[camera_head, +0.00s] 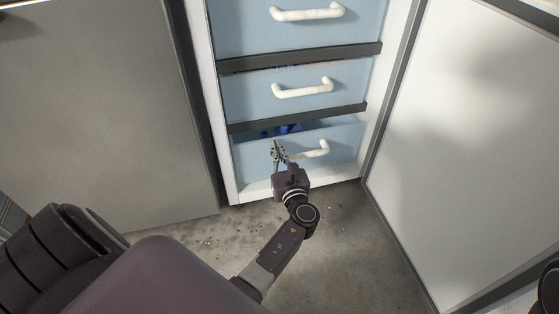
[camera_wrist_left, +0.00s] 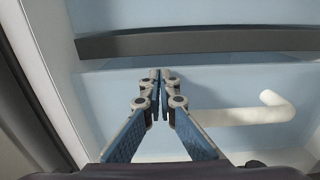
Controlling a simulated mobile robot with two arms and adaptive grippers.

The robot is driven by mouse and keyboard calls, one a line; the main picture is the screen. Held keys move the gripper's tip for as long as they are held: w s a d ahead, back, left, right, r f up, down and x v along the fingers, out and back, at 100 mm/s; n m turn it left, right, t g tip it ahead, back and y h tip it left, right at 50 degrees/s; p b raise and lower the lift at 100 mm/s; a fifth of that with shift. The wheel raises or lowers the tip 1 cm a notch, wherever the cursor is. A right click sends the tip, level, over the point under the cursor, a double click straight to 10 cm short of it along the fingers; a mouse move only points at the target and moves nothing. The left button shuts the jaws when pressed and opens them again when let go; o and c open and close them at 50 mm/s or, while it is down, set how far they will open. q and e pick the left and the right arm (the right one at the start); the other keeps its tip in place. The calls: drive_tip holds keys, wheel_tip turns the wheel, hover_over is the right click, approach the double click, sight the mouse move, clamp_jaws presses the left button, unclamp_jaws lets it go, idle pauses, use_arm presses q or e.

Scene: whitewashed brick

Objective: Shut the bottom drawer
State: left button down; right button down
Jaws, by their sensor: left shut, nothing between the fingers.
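The bottom drawer (camera_head: 345,141) has a pale blue front and a white bar handle (camera_head: 322,152). It stands slightly open, with a dark gap along its top edge and something dark blue (camera_head: 283,130) inside. My left gripper (camera_head: 278,146) is at the left part of this front, overlapping the handle's left end in the head view. In the left wrist view, my left gripper (camera_wrist_left: 157,76) is shut and empty, left of the white handle (camera_wrist_left: 255,113), before the pale blue front (camera_wrist_left: 220,88). I cannot tell whether the fingertips touch the front. My right gripper is not in view.
Above are a middle drawer (camera_head: 247,93) and an upper drawer (camera_head: 240,32), divided by dark bars. An open white door (camera_head: 465,130) stands on the right. A grey panel (camera_head: 95,120) is on the left. The speckled floor (camera_head: 345,250) in front is clear.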

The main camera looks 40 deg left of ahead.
sight(273, 139)
use_arm(q)
drive_tip(key=shift+w+a, duration=0.1)
drive_tip(key=shift+w+a, duration=0.1)
drive_tip(key=x, duration=0.4)
drive_tip(key=v, duration=1.2)
drive_tip(key=shift+a, duration=0.1)
